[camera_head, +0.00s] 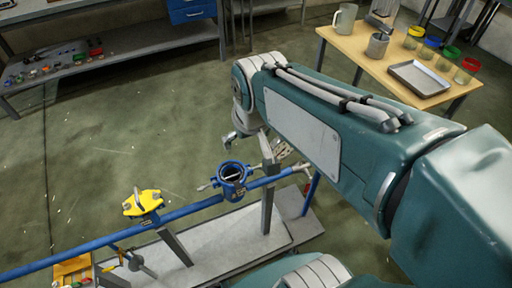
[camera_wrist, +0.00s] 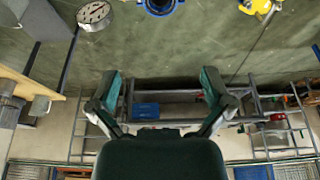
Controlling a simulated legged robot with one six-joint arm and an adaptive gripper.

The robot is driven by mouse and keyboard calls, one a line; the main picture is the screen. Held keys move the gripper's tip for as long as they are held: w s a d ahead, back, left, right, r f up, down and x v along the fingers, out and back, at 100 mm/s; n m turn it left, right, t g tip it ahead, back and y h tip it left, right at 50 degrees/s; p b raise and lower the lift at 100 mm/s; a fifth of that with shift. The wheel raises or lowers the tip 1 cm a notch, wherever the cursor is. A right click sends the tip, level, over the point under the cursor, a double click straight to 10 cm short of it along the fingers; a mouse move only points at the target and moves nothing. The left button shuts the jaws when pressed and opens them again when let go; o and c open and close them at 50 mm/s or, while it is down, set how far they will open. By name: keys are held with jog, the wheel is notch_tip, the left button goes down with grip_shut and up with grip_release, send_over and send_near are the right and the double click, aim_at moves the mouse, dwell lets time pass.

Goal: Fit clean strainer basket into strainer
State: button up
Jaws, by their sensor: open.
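The strainer (camera_head: 231,178) is a blue, open-topped body on the blue pipe line, with a dark interior and something pale across its mouth. Its blue rim also shows at the top edge of the wrist view (camera_wrist: 160,6). I cannot tell whether a basket sits inside. A yellow cover-like part (camera_head: 143,203) is on the pipe to its left. A grey cylindrical container (camera_head: 377,46) stands on the tan table; I cannot tell whether it is the clean basket. My gripper (camera_wrist: 161,88) is open with nothing between its fingers; in the head view it is mostly hidden near the strainer.
The tan table (camera_head: 352,42) at upper right also holds a jug (camera_head: 345,19), an empty tray (camera_head: 418,79) and several colour-lidded jars. A pressure gauge (camera_wrist: 95,14) shows in the wrist view. A grey shelf (camera_head: 120,63) stands upper left. Open floor lies between.

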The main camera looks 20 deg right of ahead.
jog(key=s+r+t, duration=0.1)
jog(key=s, duration=0.6)
jog(key=shift+s+t, duration=0.25)
jog(key=shift+t, duration=0.05)
